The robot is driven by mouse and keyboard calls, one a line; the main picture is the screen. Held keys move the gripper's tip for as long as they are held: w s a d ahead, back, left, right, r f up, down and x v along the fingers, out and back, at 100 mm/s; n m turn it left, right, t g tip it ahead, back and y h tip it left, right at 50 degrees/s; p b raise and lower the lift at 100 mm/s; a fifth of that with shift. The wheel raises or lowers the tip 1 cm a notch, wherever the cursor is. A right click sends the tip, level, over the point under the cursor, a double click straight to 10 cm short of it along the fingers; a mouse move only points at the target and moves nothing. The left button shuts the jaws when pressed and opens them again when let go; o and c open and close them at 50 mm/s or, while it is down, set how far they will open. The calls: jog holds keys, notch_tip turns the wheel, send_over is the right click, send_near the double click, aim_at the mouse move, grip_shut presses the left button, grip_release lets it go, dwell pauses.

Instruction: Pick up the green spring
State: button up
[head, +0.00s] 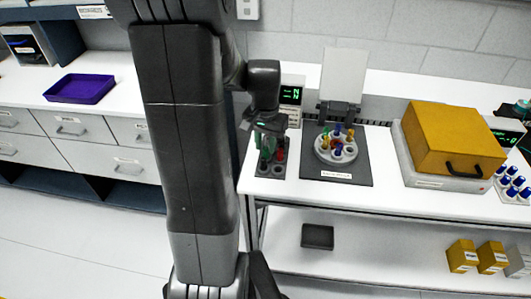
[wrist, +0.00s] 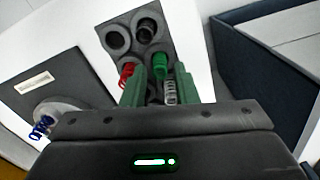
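The green spring (wrist: 162,62) stands in a dark holder (wrist: 118,20) in the wrist view. It shows between the tips of my gripper's green fingers (wrist: 158,72), nearer the right one. The fingers are apart, and I see no clear grip on it. A red spring (wrist: 127,70) stands to its left, by the left finger. A silver spring (wrist: 170,92) is just below it in the picture. In the head view my gripper (head: 267,150) is over the holder (head: 271,171), and I cannot pick out the green spring from the green fingers there.
A round carrier (head: 335,154) with several coloured springs sits on a dark plate (head: 355,176) right of the holder. A meter (head: 291,95) stands behind. A yellow box (head: 452,138) is farther right. A purple tray (head: 80,88) lies on the left counter.

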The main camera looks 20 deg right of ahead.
aim_at(266, 154)
jog(key=shift+f, duration=1.25)
grip_shut()
jog(key=shift+r, duration=0.15)
